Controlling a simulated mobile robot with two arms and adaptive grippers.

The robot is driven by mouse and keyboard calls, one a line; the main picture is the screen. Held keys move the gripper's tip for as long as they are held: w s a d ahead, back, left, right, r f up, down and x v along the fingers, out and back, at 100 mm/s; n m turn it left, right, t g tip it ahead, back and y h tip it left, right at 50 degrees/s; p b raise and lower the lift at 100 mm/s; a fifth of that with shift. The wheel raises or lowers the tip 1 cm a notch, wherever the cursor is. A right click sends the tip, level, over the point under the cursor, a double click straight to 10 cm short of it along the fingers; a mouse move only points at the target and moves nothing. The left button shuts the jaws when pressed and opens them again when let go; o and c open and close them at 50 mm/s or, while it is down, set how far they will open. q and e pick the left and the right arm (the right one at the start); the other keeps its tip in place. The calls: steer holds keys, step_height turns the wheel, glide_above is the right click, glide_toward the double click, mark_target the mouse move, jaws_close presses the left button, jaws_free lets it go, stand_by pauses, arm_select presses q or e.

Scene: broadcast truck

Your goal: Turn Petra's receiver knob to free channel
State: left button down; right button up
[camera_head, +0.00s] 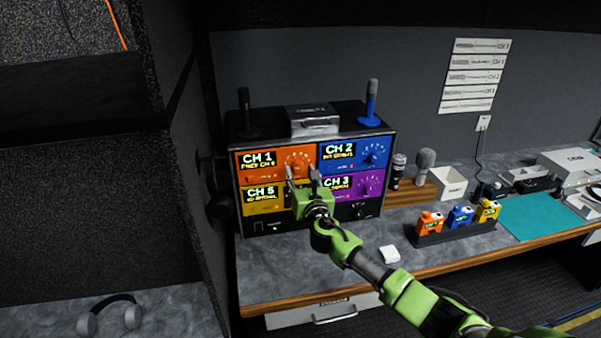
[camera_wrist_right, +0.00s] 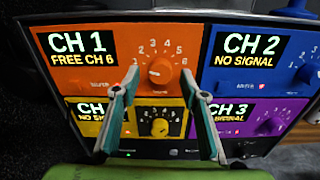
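The receiver rack (camera_head: 310,143) has orange, blue, yellow and purple panels. The orange panel (camera_head: 262,160) reads CH 1 and FREE CH 6; its orange knob (camera_wrist_right: 161,71) has a numbered dial. The yellow panel (camera_head: 262,199) reads CH 5, and its knob (camera_wrist_right: 159,127) shows between my fingers. The blue panel (camera_wrist_right: 240,50) and purple panel (camera_wrist_right: 228,112) read NO SIGNAL. I cannot read which receiver is Petra's. My right gripper (camera_head: 303,173) is open, its fingertips (camera_wrist_right: 161,82) apart around the lower sides of the orange knob; contact is unclear. My left gripper is out of view.
A black microphone (camera_head: 244,112) and a blue one (camera_head: 371,102) stand on the rack. Orange, blue and yellow packs sit in a black holder (camera_head: 455,233) on the desk. Headphones (camera_head: 109,314) lie at lower left. A dark wall (camera_head: 190,180) is close on the left.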

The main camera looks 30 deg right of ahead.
steer(key=shift+w, duration=0.2)
steer(key=c, duration=1.1)
